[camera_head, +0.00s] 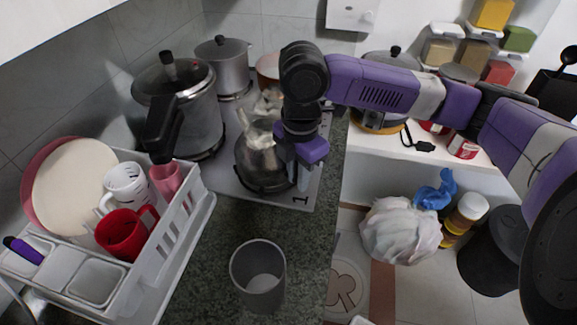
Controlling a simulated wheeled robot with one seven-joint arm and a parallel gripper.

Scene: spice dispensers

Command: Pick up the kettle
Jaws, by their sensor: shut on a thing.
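The kettle (252,172) is a dark, rounded, shiny vessel on the stove top, behind the counter's middle. My gripper (302,172) points down at the kettle's right side, and it is shut on the kettle. The wrist and purple gripper body cover part of the kettle's right side and top. The exact contact between fingers and kettle is hidden. I cannot tell whether the kettle's base is lifted off the stove.
A pressure cooker (186,112) and a grey pot (222,68) stand left of the kettle. A white dish rack (176,226) with plates and mugs is at front left. A grey cup (258,278) stands on the counter. A white bag (400,230) lies at lower right.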

